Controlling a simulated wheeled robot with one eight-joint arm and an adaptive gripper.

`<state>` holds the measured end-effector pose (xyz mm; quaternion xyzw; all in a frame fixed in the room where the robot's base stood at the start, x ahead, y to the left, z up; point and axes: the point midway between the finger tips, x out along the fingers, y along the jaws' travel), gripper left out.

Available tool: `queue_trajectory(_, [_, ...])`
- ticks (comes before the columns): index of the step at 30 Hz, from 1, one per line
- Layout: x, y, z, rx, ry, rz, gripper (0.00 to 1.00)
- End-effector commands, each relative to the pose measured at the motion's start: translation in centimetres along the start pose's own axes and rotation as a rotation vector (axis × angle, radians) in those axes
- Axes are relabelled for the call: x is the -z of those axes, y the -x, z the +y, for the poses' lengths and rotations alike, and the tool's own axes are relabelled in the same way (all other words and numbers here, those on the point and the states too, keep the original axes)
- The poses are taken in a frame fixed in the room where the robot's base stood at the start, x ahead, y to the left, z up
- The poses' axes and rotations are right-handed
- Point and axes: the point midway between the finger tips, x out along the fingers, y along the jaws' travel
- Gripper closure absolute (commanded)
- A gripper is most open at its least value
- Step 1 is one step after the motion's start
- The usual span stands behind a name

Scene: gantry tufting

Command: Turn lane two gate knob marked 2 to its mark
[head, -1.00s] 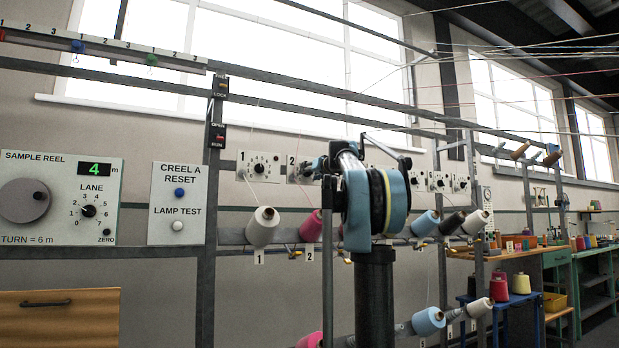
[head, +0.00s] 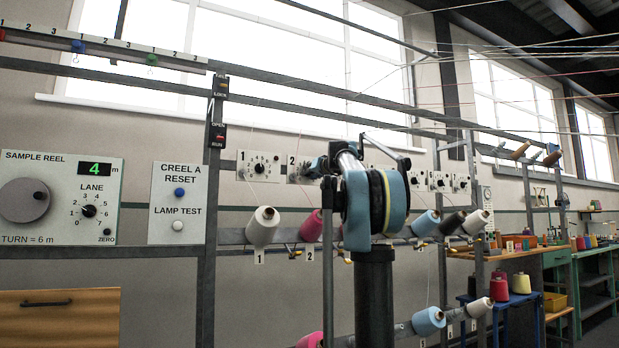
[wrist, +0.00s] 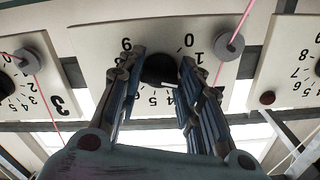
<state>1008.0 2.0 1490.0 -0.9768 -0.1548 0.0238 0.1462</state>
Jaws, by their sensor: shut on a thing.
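The lane two gate plate (head: 298,168), marked 2, is a pale panel on the creel rail in the head view. My gripper (head: 318,168) is at it, seen from the side and covering its right part. In the wrist view, which is upside down, the black knob (wrist: 160,69) sits in a ring of digits on the pale plate (wrist: 95,42). My gripper (wrist: 160,78) has one finger on each side of the knob and is shut on it. A small pale line shows at the knob's edge near 4. I cannot tell the mark it is to meet.
The lane three plate (wrist: 20,85) lies to the left in the wrist view, and another plate (wrist: 295,70) to the right. Grey thread guides (wrist: 229,44) with pink thread stand close to my fingers. White (head: 263,227) and pink (head: 312,227) cones hang below the plates.

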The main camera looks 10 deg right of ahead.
Motion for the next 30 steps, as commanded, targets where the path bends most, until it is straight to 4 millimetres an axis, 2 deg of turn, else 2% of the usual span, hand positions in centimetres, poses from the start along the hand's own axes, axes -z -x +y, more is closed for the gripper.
queue_trajectory(8, [0.04,0.0,0.05,-0.001,-0.164,0.001,0.91])
queue_trajectory(30, [0.04,0.02,0.11,-0.003,-0.817,0.002,0.91])
